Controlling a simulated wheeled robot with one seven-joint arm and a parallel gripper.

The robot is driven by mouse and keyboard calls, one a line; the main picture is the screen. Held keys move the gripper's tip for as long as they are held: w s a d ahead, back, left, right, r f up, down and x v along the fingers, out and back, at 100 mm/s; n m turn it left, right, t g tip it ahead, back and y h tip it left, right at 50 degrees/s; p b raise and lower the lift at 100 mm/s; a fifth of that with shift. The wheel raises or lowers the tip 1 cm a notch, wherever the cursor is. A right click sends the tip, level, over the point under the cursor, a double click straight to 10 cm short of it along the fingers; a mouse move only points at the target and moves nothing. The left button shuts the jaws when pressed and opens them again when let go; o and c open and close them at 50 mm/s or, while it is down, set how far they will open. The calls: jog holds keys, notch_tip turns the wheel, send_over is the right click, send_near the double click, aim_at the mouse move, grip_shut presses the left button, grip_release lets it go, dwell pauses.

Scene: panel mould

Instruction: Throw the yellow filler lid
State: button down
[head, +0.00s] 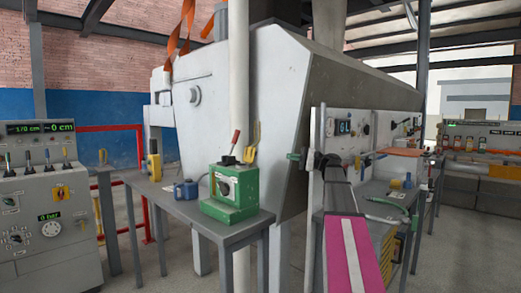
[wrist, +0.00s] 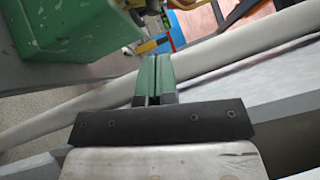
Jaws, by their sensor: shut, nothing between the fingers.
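I cannot be sure which yellow part is the filler lid. A yellow upright piece with a forked top (head: 255,138) shows in the head view just behind the green box (head: 232,190), against the grey machine. Another yellow piece (head: 152,165) stands farther left on the table. My gripper (head: 293,157) is to the right of the green box, apart from it, in front of the grey machine. In the wrist view its green fingers (wrist: 153,78) are together with nothing between them. The green box (wrist: 75,25) fills the upper left there.
The green box has a red-tipped lever (head: 235,140) and stands on a grey table (head: 180,212) beside a blue item (head: 186,189). A white post (head: 239,80) rises behind it. A control console (head: 45,225) stands at left, and a tool bench (head: 380,195) at right.

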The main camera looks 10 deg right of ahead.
send_near(252, 148)
jog(key=w+a, duration=0.2)
jog(key=w, duration=0.2)
jog(key=s+a, duration=0.2)
jog(key=a, duration=0.1)
jog(key=shift+r, duration=0.3)
jog(key=shift+s+a+r, duration=0.15)
jog(key=shift+s+a, duration=0.15)
jog(key=shift+a+r, duration=0.1)
jog(key=shift+a, duration=0.1)
